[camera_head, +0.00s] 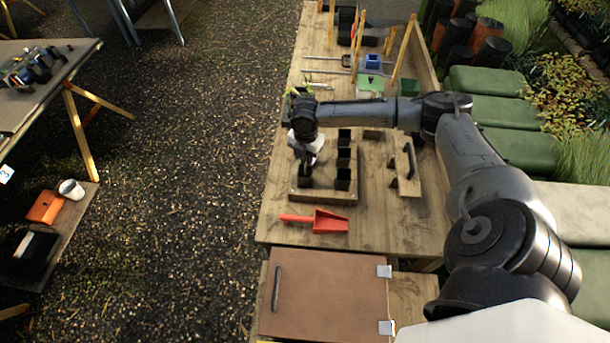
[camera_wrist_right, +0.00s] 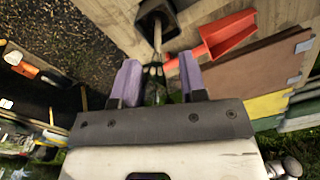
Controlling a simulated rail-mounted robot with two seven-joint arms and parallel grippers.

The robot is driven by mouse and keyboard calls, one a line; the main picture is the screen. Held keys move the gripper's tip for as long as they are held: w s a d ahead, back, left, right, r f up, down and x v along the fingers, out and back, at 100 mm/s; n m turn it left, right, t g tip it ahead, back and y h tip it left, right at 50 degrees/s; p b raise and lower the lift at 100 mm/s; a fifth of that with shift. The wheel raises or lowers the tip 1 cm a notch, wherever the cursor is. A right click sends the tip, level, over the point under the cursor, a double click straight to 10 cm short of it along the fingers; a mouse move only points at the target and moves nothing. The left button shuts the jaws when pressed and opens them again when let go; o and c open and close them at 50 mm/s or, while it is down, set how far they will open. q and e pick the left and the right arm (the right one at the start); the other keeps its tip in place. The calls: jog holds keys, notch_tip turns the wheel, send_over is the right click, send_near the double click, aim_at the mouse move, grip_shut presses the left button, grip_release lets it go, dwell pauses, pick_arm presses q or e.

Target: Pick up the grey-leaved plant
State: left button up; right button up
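My right gripper (camera_head: 306,164) points down over the left side of a wooden tray (camera_head: 323,196) with several black pots. In the right wrist view, its two purple fingers (camera_wrist_right: 159,82) are open, with a clear gap. A thin plant with a pale stem and small leaves (camera_wrist_right: 155,66) shows between them, in line with a black pot (camera_wrist_right: 152,10). I cannot tell whether the fingers touch it or whether its leaves are grey. In the head view the gripper hides most of this plant. My left gripper is in neither view.
A red scoop (camera_head: 325,222) lies in front of the tray. A wooden float with a handle (camera_head: 408,172) is to its right. A brown lidded box (camera_head: 325,295) stands nearer. Green leaves (camera_head: 297,92) show behind my wrist. Bare tabletop lies right of the scoop.

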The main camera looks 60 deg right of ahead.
aim_at(305, 162)
jog(key=shift+w+f+p, duration=0.1)
jog(key=shift+f+p, duration=0.35)
jog(key=shift+f, duration=2.75)
grip_shut()
